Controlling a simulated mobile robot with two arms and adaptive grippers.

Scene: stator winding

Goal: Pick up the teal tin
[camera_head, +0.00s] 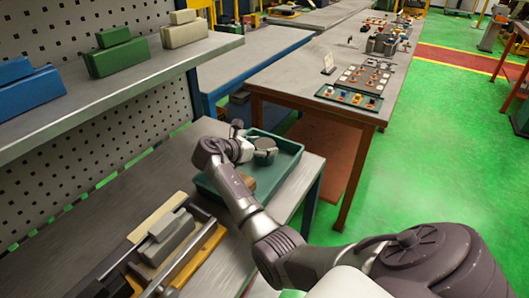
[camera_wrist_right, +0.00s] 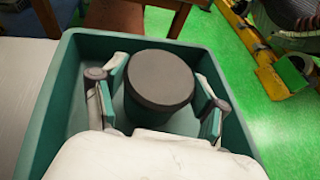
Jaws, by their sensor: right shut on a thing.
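The teal tin (camera_wrist_right: 158,82) has a dark grey round lid and shows between the fingers in the right wrist view. Its teal side shows only in part below the lid. In the head view the lid of the tin (camera_head: 265,144) shows at the far part of a teal tray (camera_head: 286,171). The tray's wall also shows in the wrist view (camera_wrist_right: 62,85). My right gripper (camera_head: 252,150) is shut on the tin, one finger on each side. I cannot tell whether the tin touches the tray floor. My left gripper is not in view.
A fixture with grey blocks and rails (camera_head: 165,240) stands on the near bench. A shelf (camera_head: 110,95) with blue, green and beige blocks hangs at left. A long table (camera_head: 290,75) with parts stands beyond.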

